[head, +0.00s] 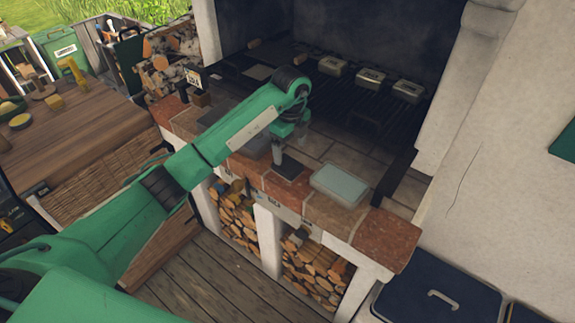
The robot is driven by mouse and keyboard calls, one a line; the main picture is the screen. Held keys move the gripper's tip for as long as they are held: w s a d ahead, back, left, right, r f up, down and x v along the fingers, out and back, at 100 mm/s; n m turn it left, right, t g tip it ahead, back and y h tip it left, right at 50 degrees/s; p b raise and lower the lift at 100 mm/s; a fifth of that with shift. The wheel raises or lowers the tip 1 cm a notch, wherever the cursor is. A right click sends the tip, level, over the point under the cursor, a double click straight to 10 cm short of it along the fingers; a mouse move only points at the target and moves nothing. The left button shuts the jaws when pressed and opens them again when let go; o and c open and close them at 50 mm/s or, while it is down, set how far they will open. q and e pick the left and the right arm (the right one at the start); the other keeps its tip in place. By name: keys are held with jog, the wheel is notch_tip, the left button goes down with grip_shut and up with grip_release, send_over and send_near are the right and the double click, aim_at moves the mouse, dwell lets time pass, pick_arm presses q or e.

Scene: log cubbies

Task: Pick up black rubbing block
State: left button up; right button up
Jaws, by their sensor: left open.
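A small dark block (287,169), which looks like the black rubbing block, lies on the brick ledge (384,240) of the fireplace. My left gripper (280,152) points down at the ledge, just above or at the dark block. Its jaws are open. One grey finger shows and partly covers the block's far left side; whether it touches the block I cannot tell. My right gripper is not in view.
A pale, lidded-looking tray (339,184) sits right of the block. Behind is a dark grill grate with several small tins (370,77). A wooden table (75,130) stands left. Firewood (316,272) fills the cubbies below. A dark-lidded box (440,290) is at lower right.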

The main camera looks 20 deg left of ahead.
aim_at(288, 164)
pick_arm(q)
jog(key=shift+f, duration=0.75)
jog(key=shift+s+a+f+p, duration=0.1)
jog(key=shift+s+f+p, duration=0.05)
jog(key=shift+f+p, duration=0.45)
jog(key=f, duration=0.1)
jog(key=f+p, duration=0.1)
jog(key=f, duration=0.1)
jog(key=shift+s+a+f+p, duration=0.1)
jog(key=shift+a+f+p, duration=0.05)
jog(key=shift+a+p, duration=0.15)
jog(key=shift+d+f, duration=0.1)
jog(key=shift+f, duration=0.3)
jog(key=c, duration=1.1)
